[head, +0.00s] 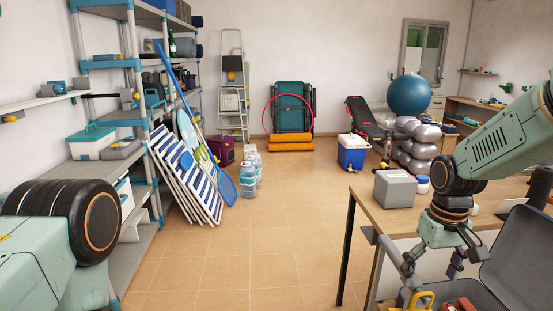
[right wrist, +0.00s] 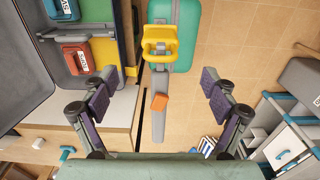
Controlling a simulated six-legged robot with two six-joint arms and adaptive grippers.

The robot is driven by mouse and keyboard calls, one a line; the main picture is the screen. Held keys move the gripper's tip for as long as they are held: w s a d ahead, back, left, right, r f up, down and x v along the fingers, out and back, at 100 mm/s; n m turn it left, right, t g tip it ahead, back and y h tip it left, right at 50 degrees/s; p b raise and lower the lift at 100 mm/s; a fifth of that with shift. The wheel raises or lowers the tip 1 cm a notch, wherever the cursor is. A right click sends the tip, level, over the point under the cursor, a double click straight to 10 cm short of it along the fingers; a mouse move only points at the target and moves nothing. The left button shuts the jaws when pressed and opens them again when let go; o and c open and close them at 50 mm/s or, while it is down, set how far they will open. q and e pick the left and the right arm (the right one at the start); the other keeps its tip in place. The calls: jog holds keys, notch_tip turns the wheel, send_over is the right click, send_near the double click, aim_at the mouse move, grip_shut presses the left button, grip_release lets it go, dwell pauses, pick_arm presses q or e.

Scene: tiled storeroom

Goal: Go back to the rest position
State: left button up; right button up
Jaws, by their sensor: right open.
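My right gripper (head: 430,272) hangs fingers down over the near edge of the wooden desk (head: 395,218), beside an open grey case (head: 515,262). In the right wrist view its two dark-padded fingers (right wrist: 160,88) are wide apart and nothing is gripped. Between and beyond them shows a yellow handle-like piece (right wrist: 160,42) on a long grey strip with an orange block (right wrist: 158,98); I cannot tell how far below the fingers it lies. My left arm shows at the lower left of the head view, but its gripper is out of view.
A grey box (head: 394,190) stands on the desk. Shelves (head: 110,120) and striped deckchairs (head: 187,178) line the left. The tiled floor between is clear, with water bottles (head: 249,177) and a blue cooler (head: 351,155) farther back.

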aim_at(420, 310)
notch_tip(420, 310, down, 12)
jog(key=shift+s+r, duration=0.1)
jog(key=shift+s, duration=0.05)
jog(key=shift+s+r, duration=0.25)
jog(key=shift+s, duration=0.05)
jog(key=s+r+p, duration=0.1)
jog(key=s+p, duration=0.8)
jog(key=shift+d+p, duration=0.35)
jog(key=shift+s, duration=0.1)
jog(key=shift+s, duration=0.1)
dwell(0.5)
